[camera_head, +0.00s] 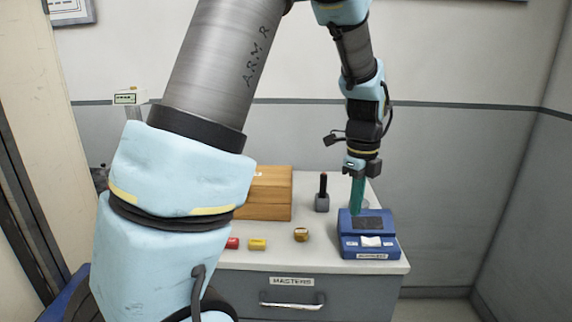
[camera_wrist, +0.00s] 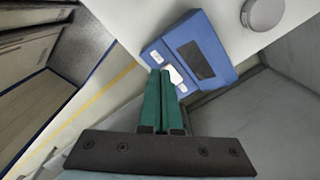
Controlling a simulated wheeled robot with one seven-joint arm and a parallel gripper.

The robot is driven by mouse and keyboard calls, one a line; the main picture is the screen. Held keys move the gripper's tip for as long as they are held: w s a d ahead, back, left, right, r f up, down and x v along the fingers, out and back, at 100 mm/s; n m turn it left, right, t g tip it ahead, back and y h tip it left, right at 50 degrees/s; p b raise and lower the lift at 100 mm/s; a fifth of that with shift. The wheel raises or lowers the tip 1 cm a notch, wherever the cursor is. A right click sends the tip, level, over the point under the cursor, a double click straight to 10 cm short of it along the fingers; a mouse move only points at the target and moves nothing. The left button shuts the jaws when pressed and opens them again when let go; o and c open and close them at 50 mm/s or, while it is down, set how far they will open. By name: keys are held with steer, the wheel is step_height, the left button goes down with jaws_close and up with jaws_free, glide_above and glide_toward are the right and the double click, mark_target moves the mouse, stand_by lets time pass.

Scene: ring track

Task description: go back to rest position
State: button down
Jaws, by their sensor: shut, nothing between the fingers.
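My gripper (camera_head: 357,195) hangs from my arm over the right part of the cabinet top, just above and behind the blue device. Its teal fingers are together with nothing between them. In the wrist view my gripper (camera_wrist: 166,84) points toward the blue device (camera_wrist: 188,58). The device, with a dark panel and a white piece on its front, stands at the right front of the cabinet top and also shows in the head view (camera_head: 355,247). Whether the fingertips touch it I cannot tell.
The white-topped cabinet (camera_head: 325,262) has a drawer labelled MASTERS. On it are a wooden box (camera_head: 268,193), a dark stand (camera_head: 322,198), a brass piece (camera_head: 301,235), a yellow piece (camera_head: 257,244) and a red piece (camera_head: 232,243). A round grey disc (camera_wrist: 263,13) shows behind the device. Grey walls stand behind and right.

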steer(key=s+a+n, duration=0.2)
steer(key=a+n, duration=1.1)
steer(key=s+a+n+t, duration=0.1)
steer(key=s+a+n, duration=0.2)
steer(key=a+n, duration=1)
steer(key=shift+a+f+n, duration=0.35)
steer(key=shift+n, duration=0.15)
steer(key=d+r+t, duration=0.1)
steer(key=d+r, duration=0.3)
steer(key=d, duration=1.2)
steer(key=d+r+t, duration=0.1)
steer(key=d+r, duration=0.2)
steer(key=d, duration=1.2)
steer(key=shift+w+d+r+p, duration=0.25)
steer(key=shift+d+r+p, duration=0.05)
steer(key=shift+d+r, duration=0.1)
steer(key=shift+f, duration=0.1)
